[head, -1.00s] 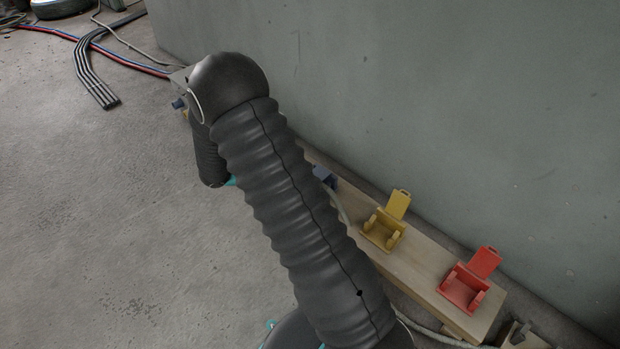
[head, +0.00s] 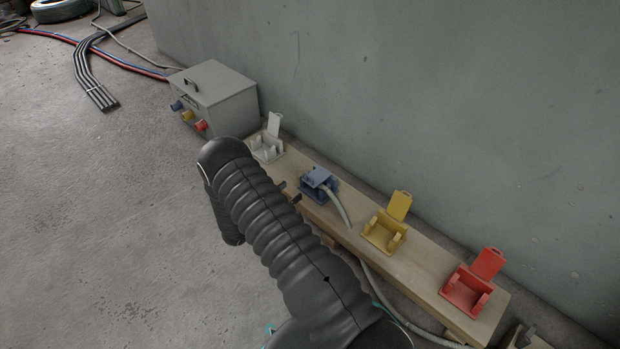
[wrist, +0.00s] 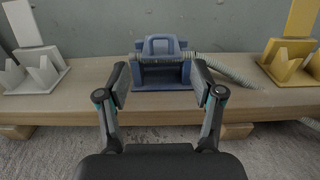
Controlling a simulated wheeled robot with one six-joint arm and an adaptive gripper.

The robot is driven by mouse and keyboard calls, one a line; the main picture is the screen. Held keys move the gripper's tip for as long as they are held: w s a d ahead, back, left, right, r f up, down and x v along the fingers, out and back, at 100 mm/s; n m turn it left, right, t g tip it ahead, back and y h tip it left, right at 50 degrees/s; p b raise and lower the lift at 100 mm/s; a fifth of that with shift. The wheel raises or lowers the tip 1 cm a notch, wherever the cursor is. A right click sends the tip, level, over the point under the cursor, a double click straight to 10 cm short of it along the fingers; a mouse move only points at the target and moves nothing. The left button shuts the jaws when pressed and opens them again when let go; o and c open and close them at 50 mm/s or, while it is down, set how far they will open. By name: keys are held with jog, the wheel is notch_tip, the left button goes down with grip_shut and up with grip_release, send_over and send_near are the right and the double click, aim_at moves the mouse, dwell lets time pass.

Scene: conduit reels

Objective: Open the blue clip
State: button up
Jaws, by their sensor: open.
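The blue clip (head: 308,191) sits on the wooden plank, its lid (head: 318,177) folded down over its base, unlike the raised lids of its neighbours. A grey ribbed conduit (head: 338,208) runs out of it to the right. In the wrist view the blue clip (wrist: 162,84) is straight ahead, with the conduit (wrist: 229,70) crossing it under the lid. My gripper (wrist: 160,77) is open and empty, its two fingers on either side of the clip in the picture, in front of it. In the head view only the dark fingertips (head: 289,191) show past my arm.
On the plank (head: 415,262), a white clip (head: 266,147), a yellow clip (head: 383,232) and a red clip (head: 466,290) stand with raised lids. A grey box (head: 222,92) with coloured sockets is at the plank's far end.

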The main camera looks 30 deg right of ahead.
aim_at(308, 178)
jog(key=x, duration=1)
grip_shut()
